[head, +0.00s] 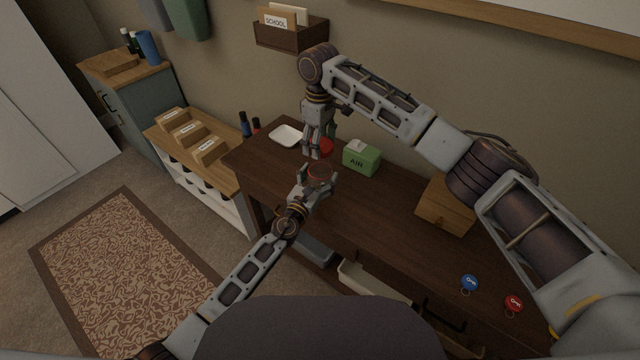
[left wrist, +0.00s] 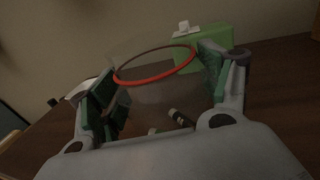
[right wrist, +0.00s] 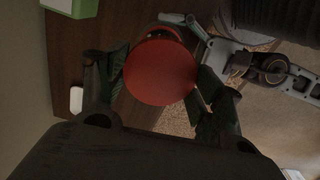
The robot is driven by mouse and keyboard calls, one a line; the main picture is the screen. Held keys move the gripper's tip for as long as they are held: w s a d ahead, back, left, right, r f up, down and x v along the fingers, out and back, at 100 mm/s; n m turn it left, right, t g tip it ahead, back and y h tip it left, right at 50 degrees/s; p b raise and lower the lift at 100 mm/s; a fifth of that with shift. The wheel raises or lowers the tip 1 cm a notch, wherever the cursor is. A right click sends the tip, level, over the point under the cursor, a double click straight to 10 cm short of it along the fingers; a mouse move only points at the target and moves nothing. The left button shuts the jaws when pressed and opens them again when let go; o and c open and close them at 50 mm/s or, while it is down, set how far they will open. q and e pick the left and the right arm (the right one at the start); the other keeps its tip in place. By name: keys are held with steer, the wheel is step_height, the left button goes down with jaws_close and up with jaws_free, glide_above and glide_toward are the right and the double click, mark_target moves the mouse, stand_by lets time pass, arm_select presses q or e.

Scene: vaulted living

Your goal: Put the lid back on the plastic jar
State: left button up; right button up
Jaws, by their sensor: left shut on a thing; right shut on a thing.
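The clear plastic jar (head: 320,173) has a red ring at its mouth; the ring shows in the left wrist view (left wrist: 157,78). My left gripper (head: 318,184) is shut around the jar, which is over the front edge of the dark desk. The round red lid (head: 327,146) is in my right gripper (head: 318,152), which reaches down from above and is shut on it. In the right wrist view the lid's red face (right wrist: 160,70) lies between the fingers. In the head view the lid appears above the jar, apart from it. The lid hides most of the jar in the right wrist view.
The desk's middle is clear. A wall holder (head: 290,34) hangs above.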

mark_target(319, 162)
arm_select(q)
steer(key=c, duration=0.4)
arm_select(e)
steer(key=shift+f, duration=2.45)
steer(key=shift+f, duration=0.2)
steer(key=shift+f, duration=0.7)
steer(key=shift+f, duration=0.55)
arm_select(q)
steer(key=c, duration=0.5)
